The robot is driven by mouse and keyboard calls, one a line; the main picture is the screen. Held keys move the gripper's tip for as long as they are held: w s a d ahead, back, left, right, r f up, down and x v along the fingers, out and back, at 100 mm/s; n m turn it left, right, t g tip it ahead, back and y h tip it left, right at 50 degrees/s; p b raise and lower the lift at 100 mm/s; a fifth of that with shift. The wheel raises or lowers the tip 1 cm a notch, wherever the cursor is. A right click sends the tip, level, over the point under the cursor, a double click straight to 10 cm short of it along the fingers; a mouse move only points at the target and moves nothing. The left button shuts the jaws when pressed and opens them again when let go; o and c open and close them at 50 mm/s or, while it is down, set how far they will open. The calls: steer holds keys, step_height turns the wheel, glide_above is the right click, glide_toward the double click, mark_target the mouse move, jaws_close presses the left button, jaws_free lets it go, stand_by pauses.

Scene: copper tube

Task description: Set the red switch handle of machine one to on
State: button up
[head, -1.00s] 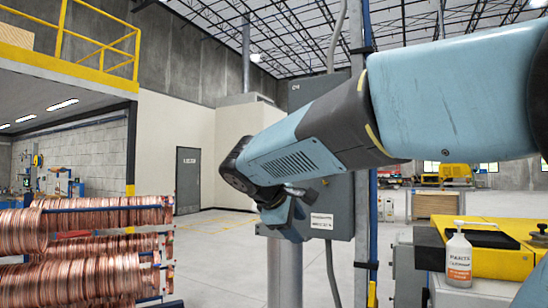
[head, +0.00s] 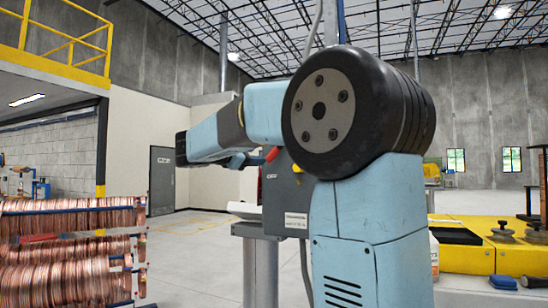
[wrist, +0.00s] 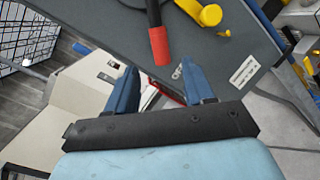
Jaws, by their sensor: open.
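The red switch handle (wrist: 159,46) is a red grip on a black shaft, on the face of a grey switch box (wrist: 240,45) in the wrist view. In the head view the red handle (head: 272,154) shows beside my arm on the grey box (head: 287,200). My gripper (wrist: 157,80) is open and empty. Its two blue fingers point toward the box, with the red grip ahead of and roughly between them, apart from both. In the head view my gripper (head: 243,161) is small and partly hidden at the box's left. Contact is not seen.
A yellow knob (wrist: 210,15) sits on the box near the handle. A rack of copper coils (head: 70,250) stands at left. A yellow-topped machine (head: 480,255) is at right. Open floor (head: 190,222) lies behind the coil rack.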

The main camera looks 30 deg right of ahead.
mark_target(270, 155)
steer(key=x, duration=0.9)
steer(key=shift+w+d, duration=0.1)
steer(key=shift+d, duration=0.1)
jaws_close()
steer(key=shift+d, duration=0.1)
steer(key=shift+r, duration=0.1)
